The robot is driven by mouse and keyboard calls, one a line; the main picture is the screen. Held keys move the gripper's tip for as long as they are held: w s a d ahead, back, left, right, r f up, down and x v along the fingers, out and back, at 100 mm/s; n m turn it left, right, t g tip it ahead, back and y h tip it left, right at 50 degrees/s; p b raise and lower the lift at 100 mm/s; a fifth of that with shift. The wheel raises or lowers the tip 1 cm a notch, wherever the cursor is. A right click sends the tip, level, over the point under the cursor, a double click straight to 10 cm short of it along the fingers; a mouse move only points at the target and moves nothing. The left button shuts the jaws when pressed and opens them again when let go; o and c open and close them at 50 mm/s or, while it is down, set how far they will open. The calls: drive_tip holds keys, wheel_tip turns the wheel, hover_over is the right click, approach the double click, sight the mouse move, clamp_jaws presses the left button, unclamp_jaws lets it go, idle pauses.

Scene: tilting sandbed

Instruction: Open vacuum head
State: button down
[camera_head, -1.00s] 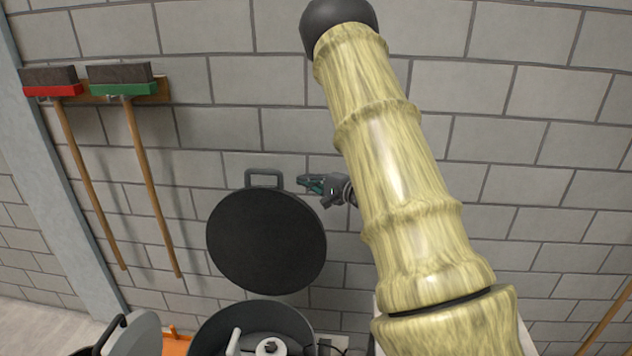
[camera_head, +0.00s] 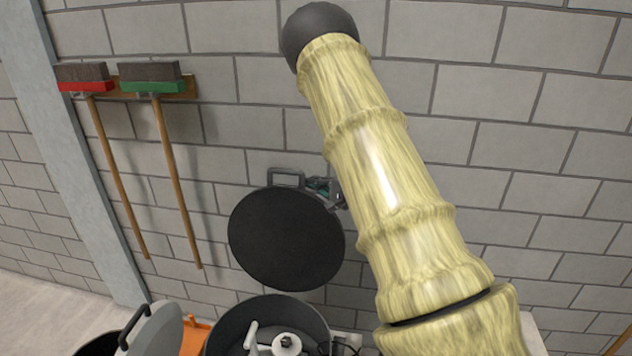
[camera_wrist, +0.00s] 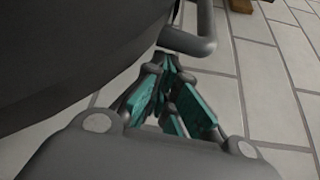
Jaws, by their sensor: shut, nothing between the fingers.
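The vacuum head is a round black lid (camera_head: 286,240) that stands tilted up on edge above the open dark vacuum drum (camera_head: 226,325). A grey loop handle (camera_head: 286,178) is on the lid's top edge. My gripper (camera_head: 322,186) is at the lid's upper right edge, close to the handle and partly hidden by my arm. In the wrist view, my gripper's teal fingers (camera_wrist: 172,92) are together and empty. The lid (camera_wrist: 75,55) fills the upper left there, and the handle (camera_wrist: 192,40) is just beyond the fingertips. I cannot tell whether they touch.
A second drum with a raised grey lid (camera_head: 150,335) is at the lower left, beside an orange part (camera_head: 194,337). A red broom (camera_head: 112,165) and a green broom (camera_head: 175,170) hang on the grey block wall (camera_head: 430,60) behind.

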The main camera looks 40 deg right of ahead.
sight(318, 198)
drive_tip(key=s+a+r+p, duration=0.1)
drive_tip(key=s+a+p, duration=0.1)
drive_tip(key=s+a, duration=0.2)
drive_tip(key=shift+s+a+r+p, duration=0.3)
drive_tip(key=shift+s+a+p, duration=0.1)
drive_tip(key=shift+a, duration=0.4)
drive_tip(key=shift+w+d+p, duration=0.3)
drive_tip(key=shift+w+d, duration=0.15)
drive_tip(key=shift+d, duration=0.35)
drive_tip(key=shift+w+d+p, duration=0.3)
drive_tip(key=shift+w+d, duration=0.1)
drive_tip(key=shift+d, duration=0.4)
drive_tip(key=shift+d+f, duration=0.1)
drive_tip(key=shift+d, duration=0.2)
drive_tip(key=shift+s+a+f+b, duration=0.1)
drive_tip(key=shift+s+b, duration=0.2)
drive_tip(key=shift+b, duration=0.05)
drive_tip(key=s+d+b, duration=0.1)
drive_tip(key=s+b, duration=0.1)
drive_tip(key=s, duration=0.7)
drive_tip(key=shift+d+b, duration=0.3)
drive_tip(key=shift+b, duration=0.05)
